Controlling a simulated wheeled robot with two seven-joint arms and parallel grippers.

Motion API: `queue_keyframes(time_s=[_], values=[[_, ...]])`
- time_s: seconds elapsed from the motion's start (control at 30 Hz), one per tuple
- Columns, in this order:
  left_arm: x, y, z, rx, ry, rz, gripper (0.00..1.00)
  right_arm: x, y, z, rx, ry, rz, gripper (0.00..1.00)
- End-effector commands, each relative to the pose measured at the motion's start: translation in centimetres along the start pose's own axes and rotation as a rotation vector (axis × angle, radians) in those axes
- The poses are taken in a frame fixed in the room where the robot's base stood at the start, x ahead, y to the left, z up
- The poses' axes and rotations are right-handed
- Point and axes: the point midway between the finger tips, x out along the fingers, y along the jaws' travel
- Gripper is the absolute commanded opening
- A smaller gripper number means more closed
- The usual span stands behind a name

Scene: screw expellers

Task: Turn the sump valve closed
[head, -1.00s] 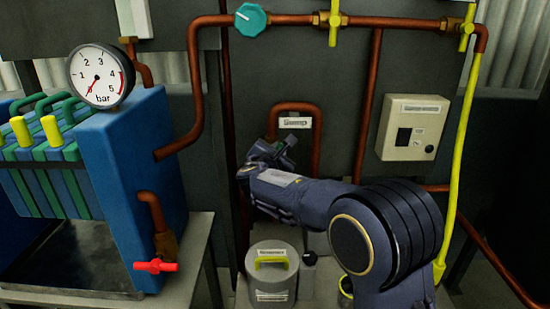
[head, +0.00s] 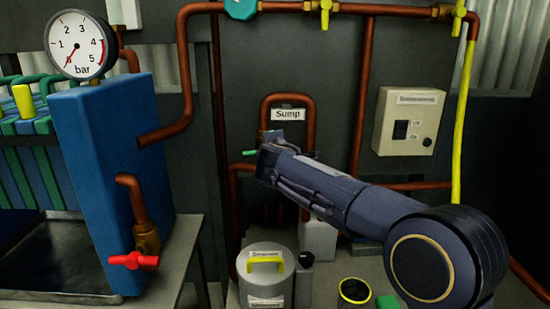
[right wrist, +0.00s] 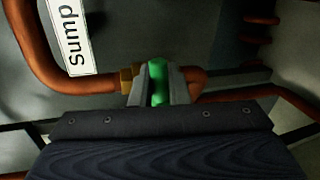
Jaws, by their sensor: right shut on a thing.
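The sump valve has a green handle (head: 249,153) on the copper pipe arch below the white "Sump" label (head: 287,114). In the right wrist view the green handle (right wrist: 157,85) sits between my fingers and lies across the pipe, beside a brass fitting (right wrist: 129,78). My right gripper (head: 268,146) is shut on this handle, and it also shows in the right wrist view (right wrist: 154,88). In the head view the gripper hides most of the valve; a green end sticks out to its left. My left gripper is not in view.
A red valve handle (head: 134,260) is on the blue filter press (head: 112,180) at left. A teal valve (head: 241,8) and yellow valves (head: 325,14) are on the top pipe. A grey canister (head: 266,277) stands below, and a control box (head: 409,121) hangs at right.

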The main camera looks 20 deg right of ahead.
Motion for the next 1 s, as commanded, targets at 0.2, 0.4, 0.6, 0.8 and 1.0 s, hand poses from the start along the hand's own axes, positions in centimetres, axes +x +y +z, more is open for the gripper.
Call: queue_keyframes(time_s=[0.2,0.4,0.6,0.8,1.0], values=[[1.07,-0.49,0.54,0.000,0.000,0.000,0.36,0.12,-0.46,-0.01,0.093,0.024,0.000,0.00],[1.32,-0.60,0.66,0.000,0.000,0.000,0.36,0.12,-0.46,0.01,0.131,0.034,-0.001,0.00],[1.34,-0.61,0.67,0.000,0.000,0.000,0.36,0.12,-0.45,0.00,0.140,0.036,-0.002,0.00],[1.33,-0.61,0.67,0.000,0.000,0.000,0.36,0.12,-0.46,-0.01,0.139,0.036,-0.002,0.00],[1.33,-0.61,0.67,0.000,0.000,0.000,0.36,0.12,-0.47,-0.02,0.138,0.036,-0.002,0.34]])
